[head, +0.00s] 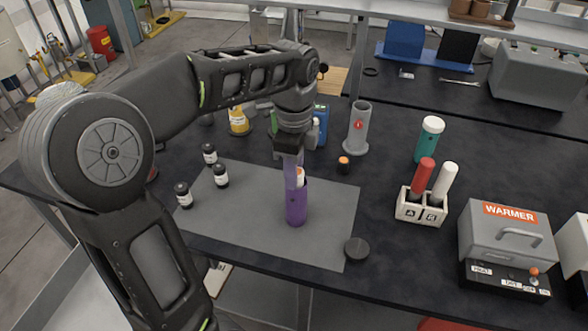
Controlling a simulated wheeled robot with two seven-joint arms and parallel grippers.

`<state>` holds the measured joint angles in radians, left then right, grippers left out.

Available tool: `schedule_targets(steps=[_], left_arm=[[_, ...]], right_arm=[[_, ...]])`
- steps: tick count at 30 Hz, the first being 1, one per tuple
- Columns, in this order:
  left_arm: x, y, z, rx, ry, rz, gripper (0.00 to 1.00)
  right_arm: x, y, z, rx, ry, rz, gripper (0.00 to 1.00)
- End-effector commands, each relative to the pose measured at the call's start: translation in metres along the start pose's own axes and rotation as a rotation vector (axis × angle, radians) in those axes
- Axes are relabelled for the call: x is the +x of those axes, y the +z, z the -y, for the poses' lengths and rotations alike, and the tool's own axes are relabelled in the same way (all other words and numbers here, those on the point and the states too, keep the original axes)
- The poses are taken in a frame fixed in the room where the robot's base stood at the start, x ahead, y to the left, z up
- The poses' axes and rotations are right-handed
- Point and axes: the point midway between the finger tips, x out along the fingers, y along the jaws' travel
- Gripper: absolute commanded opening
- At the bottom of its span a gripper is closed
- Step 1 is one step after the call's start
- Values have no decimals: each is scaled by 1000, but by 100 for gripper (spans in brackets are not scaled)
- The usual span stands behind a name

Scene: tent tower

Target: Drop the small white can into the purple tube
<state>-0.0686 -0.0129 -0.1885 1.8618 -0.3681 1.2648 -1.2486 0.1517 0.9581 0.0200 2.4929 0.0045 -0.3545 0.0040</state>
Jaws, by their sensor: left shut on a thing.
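The purple tube (296,206) stands upright on the grey mat, near the middle of the head view. My left gripper (294,175) points down at the tube's mouth and is shut on the small white can (301,177). The can has an orange part and shows at the upper end of the tube. The fingers partly hide it, and I cannot tell how far its lower end is inside the tube. My right gripper is not in view.
The grey mat (245,241) has several small dark bottles (221,175) at its left and a black round lid (357,249) at its right corner. A white rack (421,207) with red and white tubes, a teal tube (429,140) and a warmer (506,245) stand to the right. A grey cylinder (358,128) stands behind.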

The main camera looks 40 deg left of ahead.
Motion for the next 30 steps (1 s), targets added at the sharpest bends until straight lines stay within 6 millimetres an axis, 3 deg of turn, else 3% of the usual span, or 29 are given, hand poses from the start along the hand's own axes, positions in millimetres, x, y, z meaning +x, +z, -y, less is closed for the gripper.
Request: schedule_targets(steps=[7, 8, 16, 26, 30], left_arm=[[4, 0, -2, 0, 8, 1, 0], [4, 0, -2, 0, 8, 1, 31], [6, 0, -2, 0, 12, 2, 53], [6, 0, -3, 0, 15, 3, 55], [-3, 0, -2, 0, 12, 2, 55]], right_arm=[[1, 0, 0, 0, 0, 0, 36], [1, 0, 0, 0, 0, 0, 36], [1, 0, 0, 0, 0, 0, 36], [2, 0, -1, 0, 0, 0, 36], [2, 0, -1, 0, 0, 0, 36]])
